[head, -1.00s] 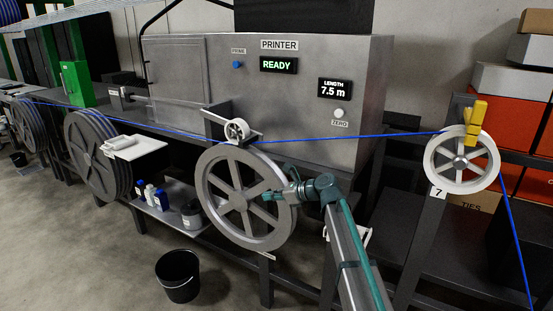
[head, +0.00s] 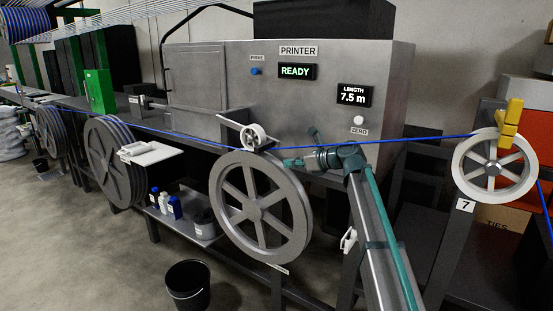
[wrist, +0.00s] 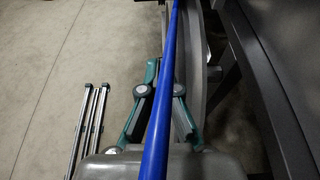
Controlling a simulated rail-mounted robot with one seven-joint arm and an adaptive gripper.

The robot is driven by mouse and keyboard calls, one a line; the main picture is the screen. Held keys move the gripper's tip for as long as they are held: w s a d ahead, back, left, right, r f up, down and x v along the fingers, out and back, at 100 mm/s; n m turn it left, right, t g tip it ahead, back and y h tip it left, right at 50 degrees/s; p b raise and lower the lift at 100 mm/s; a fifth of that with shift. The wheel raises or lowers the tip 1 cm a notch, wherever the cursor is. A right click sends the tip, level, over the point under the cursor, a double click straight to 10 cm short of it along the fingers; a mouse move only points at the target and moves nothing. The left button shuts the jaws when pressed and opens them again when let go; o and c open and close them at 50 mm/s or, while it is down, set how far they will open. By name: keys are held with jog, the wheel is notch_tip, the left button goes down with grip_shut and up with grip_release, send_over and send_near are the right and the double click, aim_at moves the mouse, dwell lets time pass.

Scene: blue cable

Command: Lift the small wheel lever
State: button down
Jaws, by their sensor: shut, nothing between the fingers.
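The small white wheel (head: 254,136) sits on top of the large grey wheel (head: 262,244), held by a dark bracket (head: 232,121). The blue cable (head: 400,142) runs between the two wheels. My gripper (head: 287,163) is shut and empty, right of and a little below the small wheel, by the large wheel's upper right rim. In the wrist view my green-sided fingers (wrist: 160,72) are together, and the blue cable (wrist: 160,125) crosses in front of them, partly hiding them. The small wheel does not show in the wrist view.
The grey printer cabinet (head: 210,90) stands close behind the gripper and reads READY and 7.5 m. A white wheel (head: 470,165) with a yellow clamp (head: 509,122) guides the cable at right. A black bucket (head: 187,286) stands on the floor.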

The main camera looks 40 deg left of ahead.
aim_at(269, 164)
jog(key=p+x, duration=0.2)
jog(key=x, duration=0.7)
jog(key=shift+a+p, duration=0.35)
notch_tip(269, 164, up, 4)
jog(key=shift+f+p, duration=0.2)
jog(key=shift+p, duration=0.6)
